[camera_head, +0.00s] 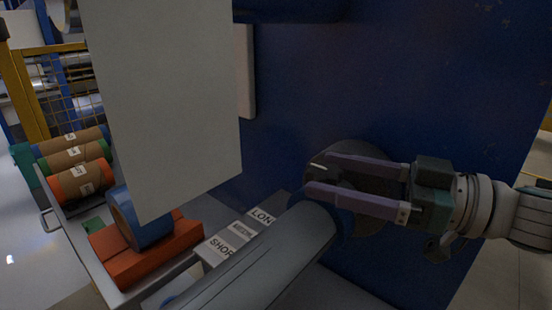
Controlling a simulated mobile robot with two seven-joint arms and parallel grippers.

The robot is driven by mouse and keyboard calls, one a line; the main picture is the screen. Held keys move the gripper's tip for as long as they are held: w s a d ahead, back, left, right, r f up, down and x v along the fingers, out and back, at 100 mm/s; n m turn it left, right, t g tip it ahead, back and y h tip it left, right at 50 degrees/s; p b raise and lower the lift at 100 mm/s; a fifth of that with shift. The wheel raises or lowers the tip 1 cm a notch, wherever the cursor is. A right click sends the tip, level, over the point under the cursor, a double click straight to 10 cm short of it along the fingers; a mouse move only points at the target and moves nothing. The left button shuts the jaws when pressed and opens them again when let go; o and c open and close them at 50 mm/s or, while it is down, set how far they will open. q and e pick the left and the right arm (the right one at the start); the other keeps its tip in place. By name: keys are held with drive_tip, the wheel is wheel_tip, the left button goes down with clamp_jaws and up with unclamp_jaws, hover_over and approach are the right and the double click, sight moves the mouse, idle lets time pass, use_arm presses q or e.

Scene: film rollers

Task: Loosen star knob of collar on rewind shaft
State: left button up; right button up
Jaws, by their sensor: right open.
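A thick grey rewind shaft (268,262) runs from the bottom of the view up to a dark round collar or flange (385,184) near the blue machine wall. My right gripper (319,174) comes in from the right. Its two long purple fingers are apart, one above the other, and lie across the front of the dark round part, near the far end of the shaft. Nothing shows clearly between the fingers. I cannot make out the star knob; the fingers cover part of the collar area. My left gripper is not in view.
A large pale sheet or panel (165,100) hangs at centre left. Below it a tray holds a blue roll (140,218) and orange blocks (180,243). Labelled rolls (82,180) lie at left beside a yellow mesh guard (70,85). A blue wall (430,70) stands behind.

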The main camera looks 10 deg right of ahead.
drive_tip(key=v, duration=0.7)
drive_tip(key=shift+s+d+b, duration=0.2)
drive_tip(key=shift+b, duration=0.1)
